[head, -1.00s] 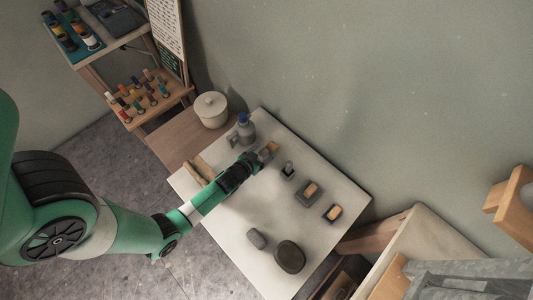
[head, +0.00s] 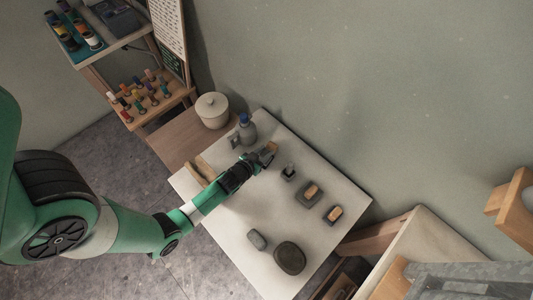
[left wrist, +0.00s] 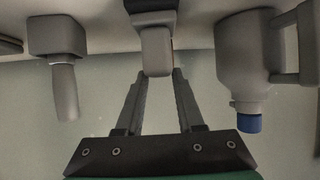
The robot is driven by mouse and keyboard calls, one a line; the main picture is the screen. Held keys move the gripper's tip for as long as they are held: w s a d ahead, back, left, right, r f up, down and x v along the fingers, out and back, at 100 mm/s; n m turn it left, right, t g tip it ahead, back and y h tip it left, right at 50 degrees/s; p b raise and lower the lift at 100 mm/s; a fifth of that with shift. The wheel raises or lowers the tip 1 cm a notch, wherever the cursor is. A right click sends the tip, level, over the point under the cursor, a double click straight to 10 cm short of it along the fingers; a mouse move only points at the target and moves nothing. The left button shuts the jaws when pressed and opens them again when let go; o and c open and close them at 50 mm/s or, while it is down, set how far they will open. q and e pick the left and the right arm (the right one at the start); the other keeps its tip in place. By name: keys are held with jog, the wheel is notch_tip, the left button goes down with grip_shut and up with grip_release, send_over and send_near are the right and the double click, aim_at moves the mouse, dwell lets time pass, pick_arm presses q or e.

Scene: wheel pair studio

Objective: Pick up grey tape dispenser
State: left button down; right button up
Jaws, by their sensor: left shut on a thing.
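A small grey thing with a tan part (head: 271,148), which I take to be the grey tape dispenser, is at the far side of the white table. It also shows in the left wrist view as a grey block under a darker part (left wrist: 156,50). My left gripper (head: 265,155) is shut on it, with one finger on each side in the left wrist view (left wrist: 158,76). The gripper and arm hide part of it in the head view. I cannot tell whether it touches the table. My right gripper is not in view.
A grey bottle with a blue cap (head: 247,131) stands close by on the left. A small grey stand (head: 288,173) and wood-topped blocks (head: 309,193) are to the right. A dark round dish (head: 290,258) and a grey oblong (head: 257,239) lie nearer.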

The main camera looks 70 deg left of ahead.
pick_arm(q)
notch_tip(320, 180, up, 10)
dwell(0.5)
jog(key=c, duration=1.2)
grip_release()
grip_shut()
